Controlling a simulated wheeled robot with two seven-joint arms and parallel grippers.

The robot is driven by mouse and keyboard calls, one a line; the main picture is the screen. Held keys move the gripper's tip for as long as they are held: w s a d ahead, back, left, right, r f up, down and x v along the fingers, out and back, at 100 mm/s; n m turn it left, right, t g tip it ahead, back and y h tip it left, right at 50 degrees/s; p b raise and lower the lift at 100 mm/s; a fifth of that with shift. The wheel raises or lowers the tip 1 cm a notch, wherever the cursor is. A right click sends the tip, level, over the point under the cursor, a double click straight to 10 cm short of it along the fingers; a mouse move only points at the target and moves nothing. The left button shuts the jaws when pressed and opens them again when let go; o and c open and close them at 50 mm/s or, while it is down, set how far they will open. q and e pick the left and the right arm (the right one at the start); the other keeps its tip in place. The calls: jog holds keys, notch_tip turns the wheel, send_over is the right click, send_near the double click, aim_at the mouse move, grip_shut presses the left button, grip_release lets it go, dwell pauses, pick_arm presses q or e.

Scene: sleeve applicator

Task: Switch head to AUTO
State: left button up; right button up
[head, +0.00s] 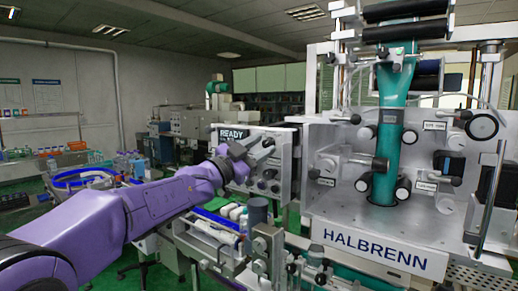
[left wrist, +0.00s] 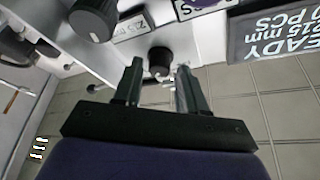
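A grey control panel (head: 284,150) with several dark knobs and a READY screen (head: 230,134) stands left of the HALBRENN machine. My left gripper (head: 262,150) is in front of the panel's upper part, its arm crossing from the left. In the left wrist view the gripper (left wrist: 159,74) is open. A small black knob (left wrist: 159,60) shows at the gap between its fingertips; I cannot tell whether they touch it. A larger grey knob (left wrist: 93,20) is up and left of it. No AUTO marking is readable. My right gripper is out of view.
The HALBRENN machine (head: 375,245) with its green column (head: 390,120) fills the right. Below the panel are a grey cylinder (head: 258,211) and a blue-edged conveyor (head: 215,222) with white tubes.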

pick_arm(q)
jog(key=shift+o, duration=0.3)
jog(key=shift+a+f, duration=0.1)
jog(key=shift+f, duration=0.05)
jog(key=b+v, duration=0.5)
jog(key=v, duration=0.5)
jog(key=shift+b, duration=0.4)
jog(key=shift+s+a, duration=0.1)
jog(key=shift+s, duration=0.05)
